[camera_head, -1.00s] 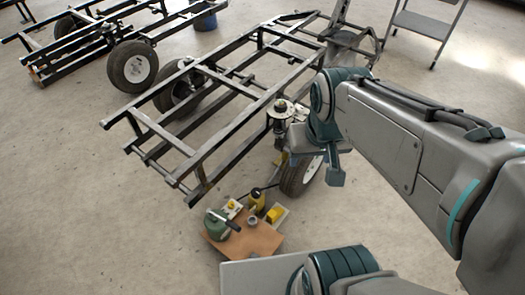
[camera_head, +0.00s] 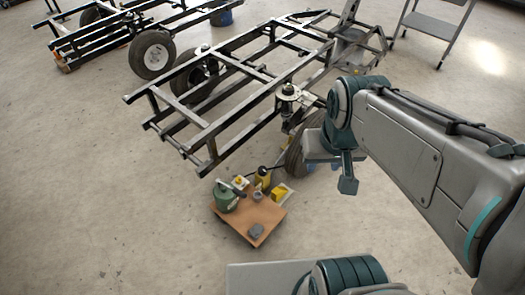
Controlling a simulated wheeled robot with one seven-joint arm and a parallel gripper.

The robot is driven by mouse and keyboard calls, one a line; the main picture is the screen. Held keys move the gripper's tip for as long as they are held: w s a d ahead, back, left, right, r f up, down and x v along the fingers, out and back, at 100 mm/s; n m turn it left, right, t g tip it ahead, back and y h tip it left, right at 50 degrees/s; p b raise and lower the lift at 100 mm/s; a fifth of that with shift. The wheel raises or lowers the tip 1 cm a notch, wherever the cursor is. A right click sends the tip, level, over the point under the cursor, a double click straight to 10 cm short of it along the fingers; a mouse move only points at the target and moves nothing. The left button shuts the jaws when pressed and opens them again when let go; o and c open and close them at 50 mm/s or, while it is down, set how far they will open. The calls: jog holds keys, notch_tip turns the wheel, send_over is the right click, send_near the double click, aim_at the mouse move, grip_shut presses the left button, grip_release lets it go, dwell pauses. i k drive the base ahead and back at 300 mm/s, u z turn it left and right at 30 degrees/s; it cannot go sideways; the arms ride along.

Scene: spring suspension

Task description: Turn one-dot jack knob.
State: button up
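On a brown board (camera_head: 231,221) on the floor stand a green can-shaped item with a dark handle (camera_head: 227,198) and a yellow bottle-shaped item (camera_head: 263,177). A small yellow-and-white item (camera_head: 240,183) and a yellow block on a pale tray (camera_head: 279,190) are beside them. I cannot tell which is the one-dot jack; no dot marks or knob can be made out. My gripper (camera_head: 346,180) hangs at the end of my arm, right of the board and in front of a wheel. It appears empty, but its finger opening cannot be made out.
A black steel frame (camera_head: 197,139) stands above and behind the board, with a strut-like post (camera_head: 288,92) and a wheel (camera_head: 296,158) near its right side. Another wheeled frame (camera_head: 95,42) is at back left, and a grey cart (camera_head: 434,22) at back right. Floor left of the board is clear.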

aim_at(261, 170)
jog(key=u, duration=0.1)
jog(key=k, duration=0.55)
jog(key=z, duration=1.2)
jog(key=i, duration=1.95)
jog(key=u, duration=1.15)
jog(key=i, duration=0.45)
jog(key=u, duration=0.4)
